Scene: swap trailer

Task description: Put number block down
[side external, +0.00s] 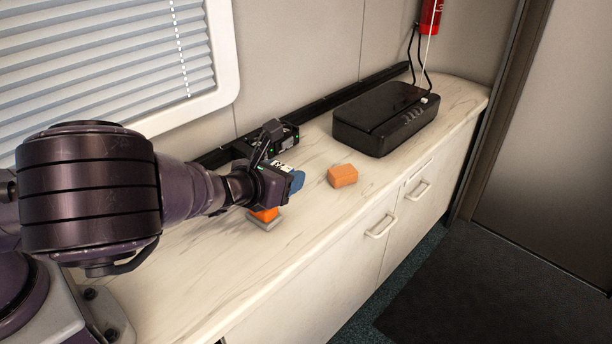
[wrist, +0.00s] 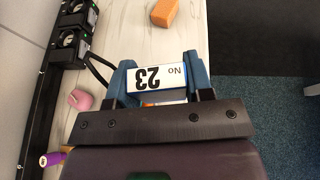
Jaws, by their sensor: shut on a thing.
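The number block (wrist: 157,77) is white with blue edges and shows "No 23" in black, upside down in the wrist view. My gripper (wrist: 161,70) is shut on it, with one blue finger on each side. In the side view my gripper (side external: 287,182) is low over the counter and mostly hides the block; a white patch with black marks (side external: 282,168) shows at the fingers. An orange piece (side external: 265,214) with a pale grey edge lies just below the gripper. I cannot tell whether the number block touches it.
A separate orange block (side external: 342,176) lies on the marble counter (side external: 310,235), ahead of the gripper. A black case (side external: 385,118) stands farther back. Black devices (wrist: 72,45) line the wall. A pink object (wrist: 81,100) and a purple-ended item (wrist: 50,159) lie at left. The counter's front edge is near.

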